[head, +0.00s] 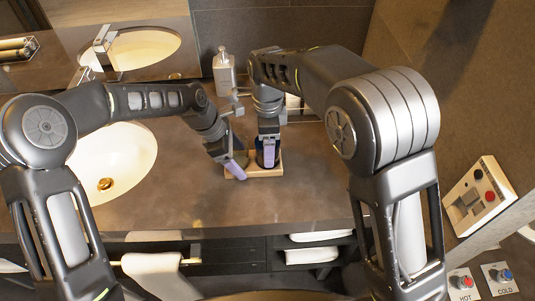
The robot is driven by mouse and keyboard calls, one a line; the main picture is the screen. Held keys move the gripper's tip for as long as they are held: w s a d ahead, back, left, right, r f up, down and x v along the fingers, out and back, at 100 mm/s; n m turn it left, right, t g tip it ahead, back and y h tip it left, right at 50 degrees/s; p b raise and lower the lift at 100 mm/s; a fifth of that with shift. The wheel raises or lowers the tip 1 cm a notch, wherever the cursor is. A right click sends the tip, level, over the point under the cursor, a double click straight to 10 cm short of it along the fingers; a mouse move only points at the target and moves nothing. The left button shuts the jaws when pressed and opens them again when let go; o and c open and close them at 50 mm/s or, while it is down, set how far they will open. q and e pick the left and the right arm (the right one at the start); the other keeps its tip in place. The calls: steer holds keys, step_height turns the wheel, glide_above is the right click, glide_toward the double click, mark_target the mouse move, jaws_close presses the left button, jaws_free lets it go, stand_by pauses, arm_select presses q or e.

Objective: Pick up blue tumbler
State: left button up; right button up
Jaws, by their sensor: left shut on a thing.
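The blue tumbler (260,158) is a dark blue shape above the small tan tray (272,172) on the counter, mostly covered by my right gripper. My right gripper (268,150) points straight down at it, with a lavender finger in front of it. I cannot tell whether these jaws are closed. My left gripper (236,165) is tilted down at the tray's left end, shut on a greyish thing (241,157) that its lavender finger largely hides. I cannot tell whether that thing touches the tray.
A white sink (120,165) with a brass drain lies left of the tray. A soap bottle (224,72) stands behind, near the wall. Bare counter (290,210) lies in front of the tray. Towels (312,256) sit on the shelf below.

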stand_by(0.4)
jaws_close()
stand_by(0.8)
